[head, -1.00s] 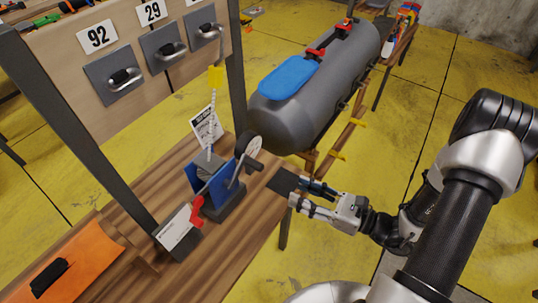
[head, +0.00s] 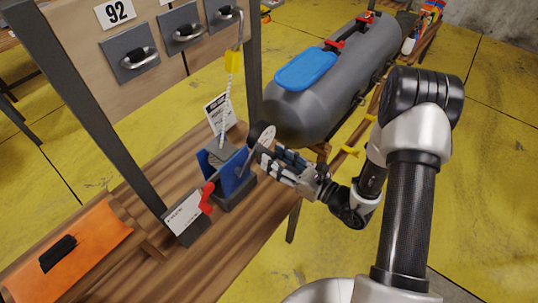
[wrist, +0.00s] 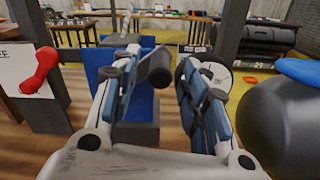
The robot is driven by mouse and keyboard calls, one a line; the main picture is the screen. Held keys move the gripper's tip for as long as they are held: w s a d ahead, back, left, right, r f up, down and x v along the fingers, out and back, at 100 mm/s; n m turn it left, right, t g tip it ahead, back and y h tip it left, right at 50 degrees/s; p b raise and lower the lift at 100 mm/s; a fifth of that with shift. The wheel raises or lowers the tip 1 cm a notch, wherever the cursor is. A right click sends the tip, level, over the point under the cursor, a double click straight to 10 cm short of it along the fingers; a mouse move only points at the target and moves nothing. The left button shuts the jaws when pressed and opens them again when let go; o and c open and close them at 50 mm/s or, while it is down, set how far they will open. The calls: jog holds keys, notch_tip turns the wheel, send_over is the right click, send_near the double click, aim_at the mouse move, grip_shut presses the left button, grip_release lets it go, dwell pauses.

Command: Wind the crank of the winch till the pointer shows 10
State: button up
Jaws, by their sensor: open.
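The winch (head: 238,180) stands on the wooden bench, with blue side plates and a grey base; its blue plate also shows in the wrist view (wrist: 143,105). A chain with a yellow block (head: 232,62) rises from it. The black crank knob (wrist: 158,66) points toward me. My gripper (head: 267,158) is open at the crank side, its fingers on either side of the knob in the wrist view. I cannot tell whether they touch it. The round white dial (head: 266,136) is partly behind my right finger in the wrist view (wrist: 220,76). Its pointer and numbers are unreadable.
A red handle (head: 207,196) and white card (head: 183,213) stand left of the winch. A dark post (head: 254,65) rises beside the winch. The bench front (head: 235,250) is clear.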

jog(key=shift+x, duration=1.45)
grip_shut()
